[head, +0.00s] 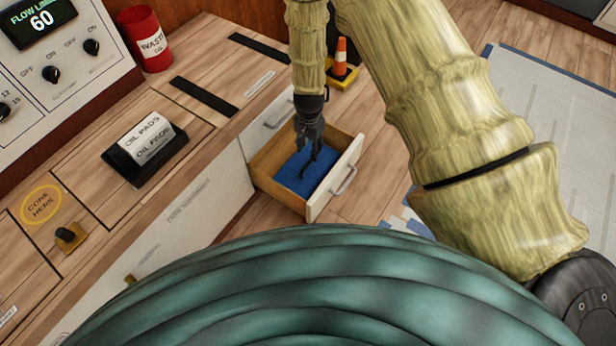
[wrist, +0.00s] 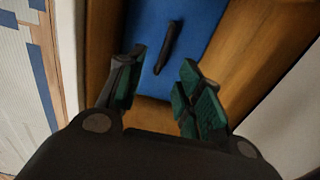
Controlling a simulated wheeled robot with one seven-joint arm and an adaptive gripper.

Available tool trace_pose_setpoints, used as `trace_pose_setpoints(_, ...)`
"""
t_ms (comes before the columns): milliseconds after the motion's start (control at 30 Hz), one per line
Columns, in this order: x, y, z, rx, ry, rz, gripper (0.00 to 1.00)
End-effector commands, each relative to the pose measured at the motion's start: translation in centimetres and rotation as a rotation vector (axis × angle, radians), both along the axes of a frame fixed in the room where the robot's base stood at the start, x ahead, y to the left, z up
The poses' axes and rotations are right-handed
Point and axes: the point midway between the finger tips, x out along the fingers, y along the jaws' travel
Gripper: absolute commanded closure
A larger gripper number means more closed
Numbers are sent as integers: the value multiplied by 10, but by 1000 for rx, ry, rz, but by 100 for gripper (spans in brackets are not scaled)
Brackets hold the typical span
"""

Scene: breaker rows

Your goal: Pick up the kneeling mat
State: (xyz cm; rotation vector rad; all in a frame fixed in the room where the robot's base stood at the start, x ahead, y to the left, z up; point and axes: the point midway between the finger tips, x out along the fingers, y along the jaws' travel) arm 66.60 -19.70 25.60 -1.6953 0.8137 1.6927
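The kneeling mat is most likely the flat blue piece (head: 306,172) lying in the open wooden drawer (head: 283,194). In the wrist view the blue mat (wrist: 193,38) has a dark raised handle (wrist: 168,46) on top. My gripper (head: 314,150) points down into the drawer over the mat. In the wrist view my gripper (wrist: 158,92) has its two green-padded fingers apart with nothing between them. The handle lies just beyond the fingertips. I cannot tell whether the fingers touch the mat.
The drawer front (head: 338,180) with its metal handle stands out from the white cabinet. The counter holds an oil pads box (head: 145,147) and a red waste bin (head: 146,40). A small orange cone (head: 341,55) sits beyond the drawer. A large grid sheet (head: 560,120) lies on the floor at right.

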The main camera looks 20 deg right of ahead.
Motion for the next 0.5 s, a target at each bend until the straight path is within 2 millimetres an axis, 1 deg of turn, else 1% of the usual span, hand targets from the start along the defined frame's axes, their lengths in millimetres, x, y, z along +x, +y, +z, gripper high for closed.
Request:
trace_pose_setpoints(33, 5, 2, -4, 3, -3, -8, 64)
trace_pose_setpoints(100, 8, 3, -5, 6, -3, -17, 64)
trace_pose_setpoints(267, 9, 4, -14, 8, -1, -22, 64)
trace_pose_setpoints(500, 9, 3, -47, 9, 0, -21, 64)
